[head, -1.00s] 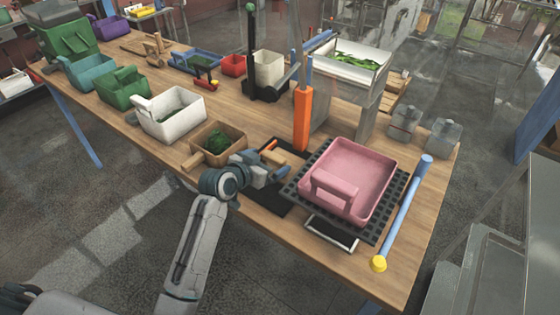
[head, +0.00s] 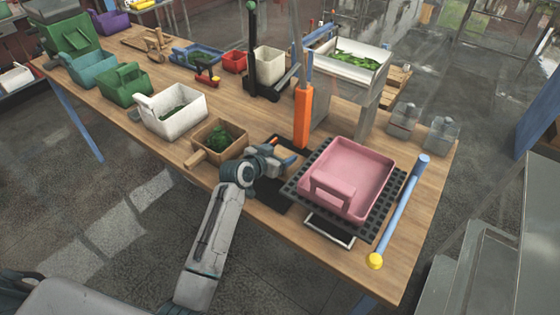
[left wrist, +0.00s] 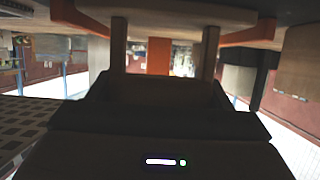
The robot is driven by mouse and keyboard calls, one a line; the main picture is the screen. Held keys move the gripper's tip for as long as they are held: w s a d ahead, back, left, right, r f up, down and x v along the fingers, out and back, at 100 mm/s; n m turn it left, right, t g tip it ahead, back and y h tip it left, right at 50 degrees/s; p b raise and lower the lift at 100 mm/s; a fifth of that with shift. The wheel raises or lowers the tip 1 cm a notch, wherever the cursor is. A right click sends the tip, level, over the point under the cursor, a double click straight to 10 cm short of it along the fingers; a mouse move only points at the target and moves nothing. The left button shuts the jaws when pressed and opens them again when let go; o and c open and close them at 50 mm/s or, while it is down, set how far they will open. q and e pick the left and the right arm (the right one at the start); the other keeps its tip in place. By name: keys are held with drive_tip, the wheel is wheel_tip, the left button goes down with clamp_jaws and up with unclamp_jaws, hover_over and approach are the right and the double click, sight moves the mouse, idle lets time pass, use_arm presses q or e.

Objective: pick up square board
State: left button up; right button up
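A dark square board (head: 290,190) with a grid of holes lies at the table's front right, with a pink tray (head: 358,178) standing on it and hiding most of its top. Part of a gridded surface, probably this board (left wrist: 18,128), shows at the left of the left wrist view. My left gripper (head: 286,161) is low over the table, just left of the board's left corner. In the left wrist view my left gripper (left wrist: 164,62) has its fingers wide apart and nothing clear between them. My right gripper is out of view.
An orange post (head: 303,118) stands just behind my left gripper. A wooden box of greens (head: 236,151) and a white bin (head: 195,121) are to its left. A blue bar (head: 400,208) with a yellow end lies right of the board. Bare tabletop shows along the front edge.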

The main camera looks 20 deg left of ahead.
use_arm(q)
drive_tip(key=shift+c, duration=1)
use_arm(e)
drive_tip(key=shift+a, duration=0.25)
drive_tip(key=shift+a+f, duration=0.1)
use_arm(q)
drive_tip(key=shift+r, duration=0.15)
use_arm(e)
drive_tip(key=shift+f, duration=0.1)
